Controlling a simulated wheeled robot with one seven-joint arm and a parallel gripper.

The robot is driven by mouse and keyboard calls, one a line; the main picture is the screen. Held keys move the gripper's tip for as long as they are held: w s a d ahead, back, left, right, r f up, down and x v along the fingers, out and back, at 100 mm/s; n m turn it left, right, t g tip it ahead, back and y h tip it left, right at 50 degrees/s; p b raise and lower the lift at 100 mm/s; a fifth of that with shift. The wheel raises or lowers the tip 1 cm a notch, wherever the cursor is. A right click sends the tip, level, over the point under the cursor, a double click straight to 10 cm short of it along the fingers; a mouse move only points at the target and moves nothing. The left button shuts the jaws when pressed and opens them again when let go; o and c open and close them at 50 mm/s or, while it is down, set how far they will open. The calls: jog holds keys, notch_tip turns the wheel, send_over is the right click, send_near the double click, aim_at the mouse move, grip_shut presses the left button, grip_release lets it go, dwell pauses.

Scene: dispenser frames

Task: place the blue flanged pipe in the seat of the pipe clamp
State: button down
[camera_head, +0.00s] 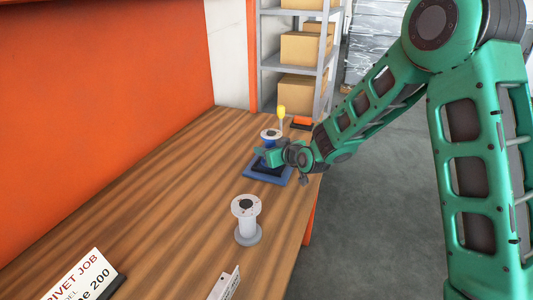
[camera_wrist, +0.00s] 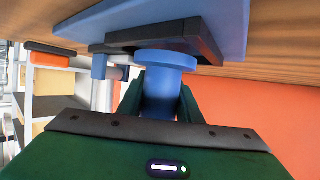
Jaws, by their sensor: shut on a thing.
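The blue flanged pipe (camera_head: 269,139) stands roughly upright at the far end of the bench, with a light top face. My gripper (camera_head: 271,155) is shut around its middle; in the wrist view the blue pipe (camera_wrist: 165,98) sits between the two green fingers. The pipe clamp has a blue base plate (camera_head: 251,175) and a dark block (camera_wrist: 208,44), directly below the pipe. In the wrist view, which looks upside down, the pipe's lower flange is at the dark block. I cannot tell whether it is seated or just above it.
A light grey flanged pipe (camera_head: 246,222) stands nearer on the wooden bench (camera_head: 165,200). A yellow-topped upright piece (camera_head: 281,112) and an orange-and-black item (camera_head: 301,121) are behind the clamp. Signs stand at the near end. An orange wall (camera_head: 100,80) borders the left.

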jog(key=shift+f, duration=0.5)
jog(key=shift+f, duration=0.1)
jog(key=c, duration=1.3)
grip_release()
jog(key=shift+f, duration=0.1)
jog(key=shift+d, duration=0.1)
jog(key=v, duration=1.2)
